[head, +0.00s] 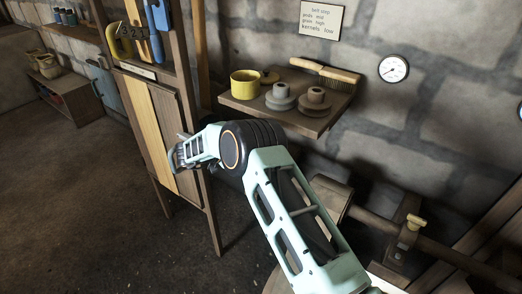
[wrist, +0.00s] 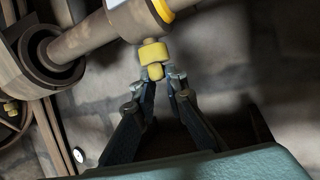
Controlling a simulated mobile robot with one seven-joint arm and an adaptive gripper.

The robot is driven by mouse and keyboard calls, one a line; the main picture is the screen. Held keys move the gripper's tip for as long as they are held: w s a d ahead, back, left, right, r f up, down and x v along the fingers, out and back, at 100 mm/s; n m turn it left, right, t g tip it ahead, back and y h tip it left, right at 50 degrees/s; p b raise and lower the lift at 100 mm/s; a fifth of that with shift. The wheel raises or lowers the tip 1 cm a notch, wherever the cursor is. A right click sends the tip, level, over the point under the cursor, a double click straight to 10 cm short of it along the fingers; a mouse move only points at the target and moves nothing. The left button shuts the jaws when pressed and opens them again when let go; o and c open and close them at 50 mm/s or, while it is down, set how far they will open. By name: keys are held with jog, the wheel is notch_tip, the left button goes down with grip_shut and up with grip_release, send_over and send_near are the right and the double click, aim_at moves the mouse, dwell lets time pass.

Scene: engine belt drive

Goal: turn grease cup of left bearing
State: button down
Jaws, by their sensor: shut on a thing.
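In the wrist view, a yellow grease cup (wrist: 154,52) sits on the side of a brown bearing housing (wrist: 140,16) around a thick shaft. My gripper (wrist: 165,78) is shut on the narrower end of this cup, its two dark fingers one on each side. The fingertips hide part of that end. In the head view, my pale green arm crosses the middle, and I cannot clearly make out the grip on the cup there. Another view of a yellow cup on a shaft bearing (head: 416,223) shows at the lower right of the head view; I cannot tell whether it is the same one.
A wooden wall shelf (head: 300,118) holds a yellow pot (head: 244,83), grey stepped pieces and a brush (head: 325,71). The wrist view shows a large round wheel part (wrist: 22,50) beside the bearing. Floor at left is open.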

jog(key=shift+d, duration=0.1)
jog(key=c, duration=2)
grip_release()
jog(key=shift+f, duration=0.1)
jog(key=shift+o, duration=0.2)
jog(key=v, duration=1.2)
